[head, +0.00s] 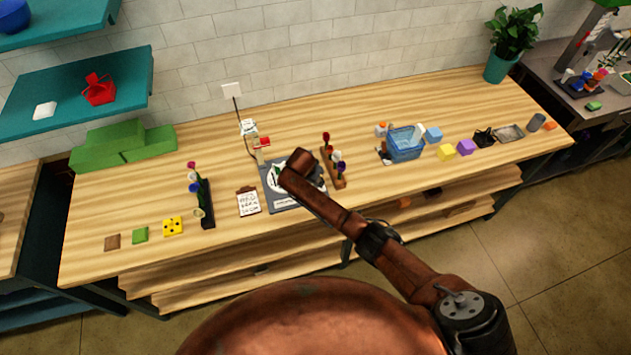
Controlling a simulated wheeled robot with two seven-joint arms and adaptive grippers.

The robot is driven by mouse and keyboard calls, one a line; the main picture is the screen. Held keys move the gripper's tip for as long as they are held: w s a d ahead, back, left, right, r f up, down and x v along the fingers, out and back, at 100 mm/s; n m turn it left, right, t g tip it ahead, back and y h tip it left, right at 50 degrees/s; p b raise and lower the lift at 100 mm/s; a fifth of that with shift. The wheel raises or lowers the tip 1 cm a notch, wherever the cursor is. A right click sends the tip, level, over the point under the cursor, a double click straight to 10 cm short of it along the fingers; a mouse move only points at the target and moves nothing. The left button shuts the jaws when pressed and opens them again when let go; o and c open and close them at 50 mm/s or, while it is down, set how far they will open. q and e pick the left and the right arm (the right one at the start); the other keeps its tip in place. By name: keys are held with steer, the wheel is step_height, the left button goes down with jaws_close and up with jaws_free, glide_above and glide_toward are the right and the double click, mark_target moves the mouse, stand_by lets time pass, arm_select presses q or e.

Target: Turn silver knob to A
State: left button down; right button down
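A dark board (286,205) with a round white dial (272,181) lies on the wooden table, left of centre. My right arm reaches over it from the lower right and covers much of the dial. I cannot make out the silver knob or the letter A; the knob may be hidden behind the arm. Dark parts of my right gripper (317,172) seem to show just past the arm's end, over the board. Its fingers are too hidden to tell whether they are open or touching anything. My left gripper is not in view.
A clipboard (248,202) and a dark flower rack (207,204) stand left of the board. A brown flower rack (334,168) stands close on its right. A blue basket (405,150) and several small blocks are farther right. Green blocks (122,146) sit at the back left.

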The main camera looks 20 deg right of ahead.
steer(key=c, duration=1.7)
jaws_free()
steer(key=shift+o, duration=0.2)
steer(key=shift+r, duration=0.1)
steer(key=v, duration=1.2)
